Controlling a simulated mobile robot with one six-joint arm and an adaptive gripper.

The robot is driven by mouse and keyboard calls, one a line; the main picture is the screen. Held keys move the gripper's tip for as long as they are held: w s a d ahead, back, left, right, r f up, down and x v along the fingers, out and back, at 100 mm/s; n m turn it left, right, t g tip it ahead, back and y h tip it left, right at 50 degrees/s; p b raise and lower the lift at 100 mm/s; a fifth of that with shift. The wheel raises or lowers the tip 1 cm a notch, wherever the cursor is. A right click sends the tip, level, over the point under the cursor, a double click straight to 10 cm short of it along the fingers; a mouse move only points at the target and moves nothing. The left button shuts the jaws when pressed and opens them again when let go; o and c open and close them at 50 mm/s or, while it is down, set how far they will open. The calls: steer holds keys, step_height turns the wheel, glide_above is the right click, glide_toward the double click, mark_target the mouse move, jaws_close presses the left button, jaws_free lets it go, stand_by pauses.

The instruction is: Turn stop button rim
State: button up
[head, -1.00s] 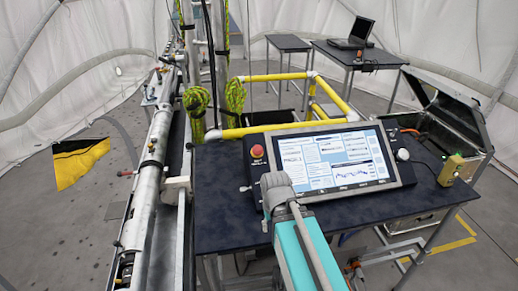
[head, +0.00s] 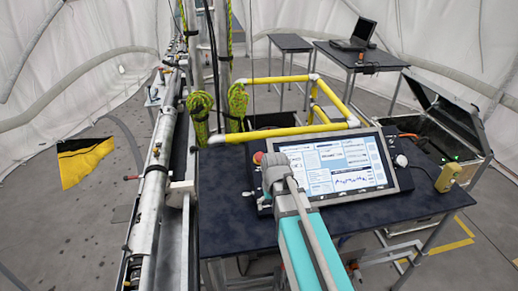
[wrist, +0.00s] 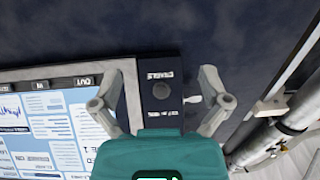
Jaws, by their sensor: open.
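The red stop button (head: 258,157) shows in the head view at the upper left of the screen console (head: 390,135), partly covered by my gripper (head: 272,168). Its rim cannot be made out. In the wrist view my gripper (wrist: 164,85) is open, with its fingers spread over the console's dark side panel (wrist: 160,112). No red shows in the wrist view; the teal gripper body hides the lower part of the panel. Whether a finger touches the panel is unclear.
The console stands on a dark table (head: 235,230). A yellow handheld device (head: 448,177) is at the table's right. Yellow rails (head: 285,131) run behind the console. A long metal tube (head: 148,205) runs along the left. The table's front left is clear.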

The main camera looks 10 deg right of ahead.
step_height(320, 180, up, 18)
steer(key=r+m+p, duration=0.1)
steer(key=p, duration=1.6)
glide_above(260, 155)
steer(key=d, duration=0.1)
steer(key=shift+d+f+y, duration=0.15)
steer(key=shift+f+y, duration=0.1)
steer(key=shift+y, duration=0.15)
steer(key=shift+f, duration=0.15)
steer(key=f+b, duration=0.4)
steer(key=a+f+b, duration=0.1)
steer(key=f+b, duration=0.8)
steer(key=b, duration=0.1)
steer(key=shift+w+a+f, duration=0.1)
steer(key=shift+a+f, duration=0.05)
steer(key=shift+f, duration=0.1)
